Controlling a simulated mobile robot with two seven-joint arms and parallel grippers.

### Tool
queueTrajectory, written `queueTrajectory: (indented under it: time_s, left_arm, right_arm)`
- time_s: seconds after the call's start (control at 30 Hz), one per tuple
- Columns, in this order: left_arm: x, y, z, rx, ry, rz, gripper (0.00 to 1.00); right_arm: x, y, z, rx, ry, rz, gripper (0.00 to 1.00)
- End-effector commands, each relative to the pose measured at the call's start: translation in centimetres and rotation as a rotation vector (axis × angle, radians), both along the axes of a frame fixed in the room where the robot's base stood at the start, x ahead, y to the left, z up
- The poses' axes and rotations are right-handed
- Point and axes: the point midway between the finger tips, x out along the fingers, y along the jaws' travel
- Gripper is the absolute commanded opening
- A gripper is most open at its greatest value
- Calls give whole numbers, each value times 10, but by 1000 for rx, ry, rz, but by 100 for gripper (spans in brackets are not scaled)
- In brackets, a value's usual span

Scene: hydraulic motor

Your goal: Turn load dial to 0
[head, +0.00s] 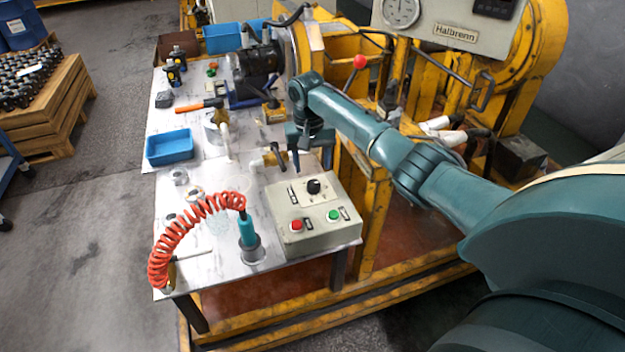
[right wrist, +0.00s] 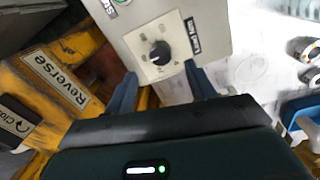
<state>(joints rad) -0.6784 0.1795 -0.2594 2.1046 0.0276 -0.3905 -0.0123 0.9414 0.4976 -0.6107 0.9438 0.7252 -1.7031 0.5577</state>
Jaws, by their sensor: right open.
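The load dial (head: 314,186) is a black knob on a white plate on top of a grey control box (head: 318,232). A red button (head: 296,225) and a green button (head: 333,215) sit on the box in front of the dial. My right gripper (head: 304,170) is above the back edge of the box, pointing down, apart from the dial. In the right wrist view, the dial (right wrist: 160,54) lies ahead between the two open, empty fingertips (right wrist: 160,78). The dial's scale marks are too small to read. My left gripper is not in view.
A coiled red hose (head: 190,220) and a teal tool (head: 247,230) stand left of the box. A brass valve (head: 270,160) is close behind it. A blue bin (head: 170,147) is on the table's left side. Yellow machine framing (head: 372,215) stands right of the box.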

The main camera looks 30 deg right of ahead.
Motion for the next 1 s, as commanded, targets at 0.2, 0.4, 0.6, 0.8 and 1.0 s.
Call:
queueTrajectory:
  time_s: [0.2, 0.4, 0.6, 0.8, 1.0]
  left_arm:
    - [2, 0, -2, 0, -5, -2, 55]
    - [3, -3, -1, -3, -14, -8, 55]
    - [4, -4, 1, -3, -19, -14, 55]
    - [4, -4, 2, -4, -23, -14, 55]
    - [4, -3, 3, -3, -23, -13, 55]
  right_arm:
    - [-2, -1, -44, 0, 3, 0, 55]
    - [-2, -2, -64, 0, 1, 1, 55]
    - [-2, -3, -69, 1, -1, 1, 55]
    - [-2, -3, -68, 1, -1, 1, 52]
    - [-2, -3, -68, 1, -1, 1, 36]
